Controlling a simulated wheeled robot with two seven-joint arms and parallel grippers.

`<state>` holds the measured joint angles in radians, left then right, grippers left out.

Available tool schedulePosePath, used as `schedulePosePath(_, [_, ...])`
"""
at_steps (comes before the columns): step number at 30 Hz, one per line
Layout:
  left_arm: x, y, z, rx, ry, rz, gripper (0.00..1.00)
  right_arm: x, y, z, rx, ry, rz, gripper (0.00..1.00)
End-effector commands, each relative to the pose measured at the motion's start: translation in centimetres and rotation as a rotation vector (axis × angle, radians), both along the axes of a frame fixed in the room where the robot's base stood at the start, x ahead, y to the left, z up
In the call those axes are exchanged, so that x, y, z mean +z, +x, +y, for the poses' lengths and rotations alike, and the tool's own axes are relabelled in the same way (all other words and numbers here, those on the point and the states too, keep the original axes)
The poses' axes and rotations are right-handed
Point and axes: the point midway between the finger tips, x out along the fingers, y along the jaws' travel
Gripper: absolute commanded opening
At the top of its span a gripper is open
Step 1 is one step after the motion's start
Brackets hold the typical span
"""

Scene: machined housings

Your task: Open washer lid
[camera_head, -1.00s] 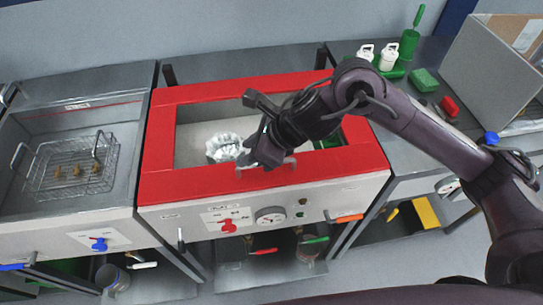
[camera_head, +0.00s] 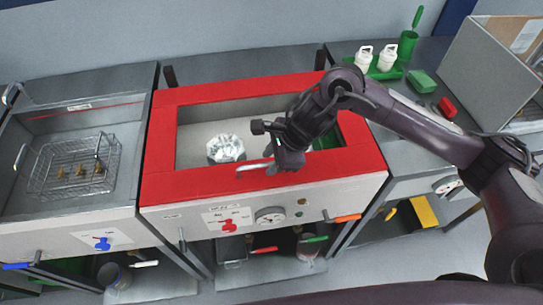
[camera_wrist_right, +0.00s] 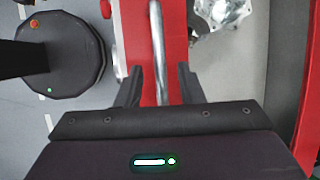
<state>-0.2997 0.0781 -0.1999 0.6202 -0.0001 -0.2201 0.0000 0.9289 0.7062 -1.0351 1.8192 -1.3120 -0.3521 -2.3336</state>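The washer (camera_head: 330,199) stands in the middle of the head view, with a red, frame-like lid (camera_head: 220,92) lying flat on top. A silver bar handle (camera_head: 252,169) sits at the lid's front edge and also shows in the right wrist view (camera_wrist_right: 158,45). My right gripper (camera_head: 268,146) is at the handle's right end in the head view. In the right wrist view its two dark fingers (camera_wrist_right: 159,84) are apart, one on each side of the bar, with gaps visible. A shiny metal housing (camera_head: 226,148) shows inside the lid's opening. My left gripper is not in view.
An open sink (camera_head: 30,135) with a wire basket (camera_head: 72,182) of small brass-coloured parts stands to the left.

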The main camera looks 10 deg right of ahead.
Motion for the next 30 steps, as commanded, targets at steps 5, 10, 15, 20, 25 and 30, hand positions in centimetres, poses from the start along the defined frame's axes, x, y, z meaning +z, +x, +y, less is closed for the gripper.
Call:
schedulePosePath(5, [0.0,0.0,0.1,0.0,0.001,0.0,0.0,-0.1,0.0,0.1,0.0,0.001,-0.001,0.34])
schedulePosePath(10, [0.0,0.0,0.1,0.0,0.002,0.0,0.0,-0.1,0.0,0.1,-0.001,0.001,-0.001,0.21])
schedulePosePath(15, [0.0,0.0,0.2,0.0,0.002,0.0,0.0,-0.1,0.0,0.0,-0.001,0.001,-0.001,0.0])
schedulePosePath(20, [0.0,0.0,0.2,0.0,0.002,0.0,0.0,-0.1,0.0,0.0,-0.001,0.001,-0.001,0.0])
schedulePosePath(25, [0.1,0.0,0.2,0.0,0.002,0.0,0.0,0.2,0.1,0.0,-0.001,0.001,-0.002,0.0])
schedulePosePath(30, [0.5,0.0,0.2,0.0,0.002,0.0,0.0,2.0,0.5,0.1,-0.001,0.002,-0.005,0.0])
